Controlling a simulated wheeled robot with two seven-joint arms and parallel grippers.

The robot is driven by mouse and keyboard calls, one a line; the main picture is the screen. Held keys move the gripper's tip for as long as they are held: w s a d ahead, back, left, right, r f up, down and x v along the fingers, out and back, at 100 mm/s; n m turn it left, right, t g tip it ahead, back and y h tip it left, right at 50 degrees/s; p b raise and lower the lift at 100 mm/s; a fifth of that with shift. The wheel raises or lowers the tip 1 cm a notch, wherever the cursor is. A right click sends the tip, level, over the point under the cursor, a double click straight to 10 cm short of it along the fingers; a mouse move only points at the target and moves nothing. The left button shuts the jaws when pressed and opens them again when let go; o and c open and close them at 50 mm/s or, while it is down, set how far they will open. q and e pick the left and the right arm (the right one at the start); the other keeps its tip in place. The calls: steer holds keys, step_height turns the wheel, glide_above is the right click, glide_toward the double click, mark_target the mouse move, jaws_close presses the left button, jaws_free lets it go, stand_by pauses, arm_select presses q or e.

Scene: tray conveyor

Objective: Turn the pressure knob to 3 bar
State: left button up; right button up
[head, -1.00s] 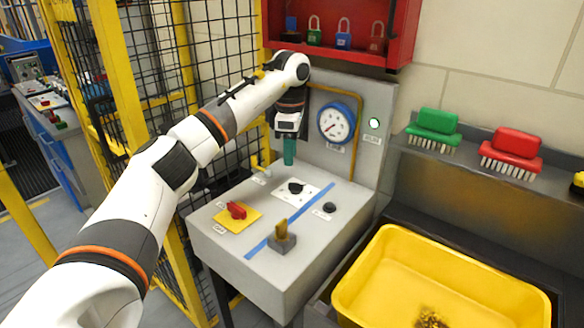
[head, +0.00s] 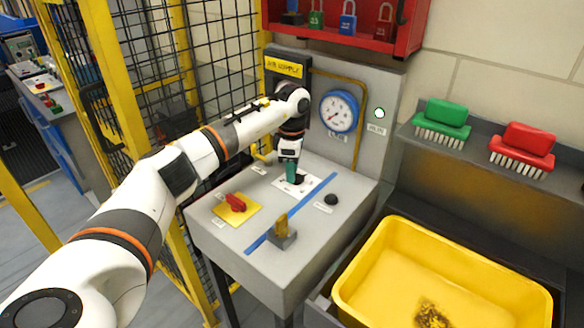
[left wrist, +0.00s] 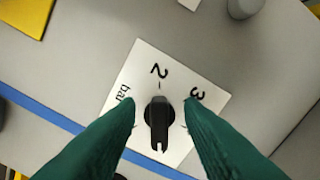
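The black pressure knob (left wrist: 158,118) sits on a white square dial plate (left wrist: 150,72) with the marks "2", "3" and "bar". Its long part with a notched end points down in the left wrist view, away from the "2". My left gripper (left wrist: 158,106) has its green fingers open, one on each side of the knob, with gaps visible. In the head view my left gripper (head: 291,174) is low over the dial plate and hides most of the knob. The blue-rimmed gauge (head: 339,111) has its needle toward lower left. My right gripper is out of view.
On the grey console (head: 240,262) are a red switch (head: 235,203) on a yellow plate, a brass-coloured key-like handle (head: 282,230), a black button (head: 331,199) and a blue stripe. A mesh fence stands left; a yellow bin (head: 385,235) stands right.

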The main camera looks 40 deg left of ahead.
arm_select(q)
steer(key=shift+f, duration=0.4)
jaws_close()
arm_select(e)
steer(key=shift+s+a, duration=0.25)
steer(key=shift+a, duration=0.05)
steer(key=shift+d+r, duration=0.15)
